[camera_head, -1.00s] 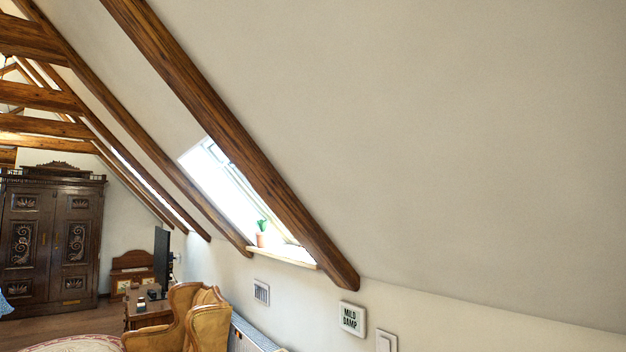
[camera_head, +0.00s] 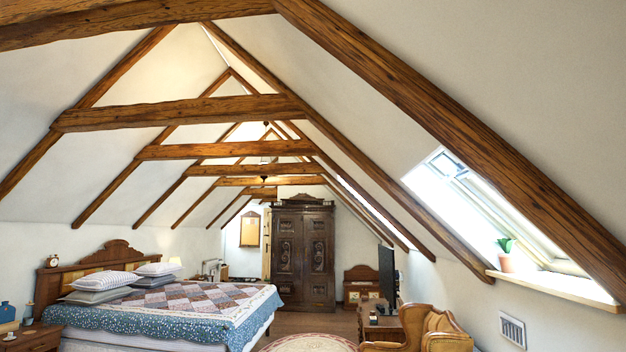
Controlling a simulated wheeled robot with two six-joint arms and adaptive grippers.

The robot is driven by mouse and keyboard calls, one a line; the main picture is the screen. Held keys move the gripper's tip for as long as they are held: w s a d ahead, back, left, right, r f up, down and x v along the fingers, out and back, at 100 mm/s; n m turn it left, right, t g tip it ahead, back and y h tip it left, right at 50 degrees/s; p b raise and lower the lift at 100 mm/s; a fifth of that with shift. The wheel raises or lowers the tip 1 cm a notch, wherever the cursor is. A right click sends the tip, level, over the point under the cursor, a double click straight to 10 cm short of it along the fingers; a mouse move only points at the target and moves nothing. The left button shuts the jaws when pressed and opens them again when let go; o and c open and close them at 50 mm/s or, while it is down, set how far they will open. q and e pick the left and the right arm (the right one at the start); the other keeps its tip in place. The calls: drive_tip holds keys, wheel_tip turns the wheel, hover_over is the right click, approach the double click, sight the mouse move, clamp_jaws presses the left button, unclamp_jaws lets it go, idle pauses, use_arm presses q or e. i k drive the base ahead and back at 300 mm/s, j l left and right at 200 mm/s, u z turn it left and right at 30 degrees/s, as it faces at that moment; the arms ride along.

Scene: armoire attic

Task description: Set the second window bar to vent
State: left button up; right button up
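A slanted roof window (camera_head: 480,215) is set in the sloping ceiling at the right, between two dark wooden beams. A bar or handle piece (camera_head: 449,165) seems to show near its upper edge, but it is too small and bright to tell its setting. Farther along the same slope, a second bright window strip (camera_head: 365,207) shows narrowly between beams; its bar cannot be made out. Neither of my grippers is in view.
A potted plant (camera_head: 506,256) stands on the window sill (camera_head: 560,286). Below are a tan armchair (camera_head: 425,328) and a desk (camera_head: 383,334) with a dark monitor (camera_head: 387,274). A quilted bed (camera_head: 190,305) fills the left. Floor shows between bed and desk, toward the dark armoire (camera_head: 303,255).

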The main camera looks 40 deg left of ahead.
sight(449, 167)
drive_tip(key=u, duration=0.4)
drive_tip(key=i+j+z, duration=0.1)
drive_tip(key=z, duration=0.4)
drive_tip(key=i+j+z, duration=0.2)
drive_tip(key=z, duration=0.25)
drive_tip(key=i+j+z, duration=0.15)
drive_tip(key=z, duration=0.35)
drive_tip(key=i+j+z, duration=0.15)
drive_tip(key=j, duration=0.7)
drive_tip(key=i+j+z, duration=0.2)
drive_tip(key=j, duration=0.65)
drive_tip(key=i+j+z, duration=0.15)
drive_tip(key=j, duration=0.7)
drive_tip(key=j+z, duration=0.2)
drive_tip(key=j, duration=0.65)
drive_tip(key=i, duration=0.05)
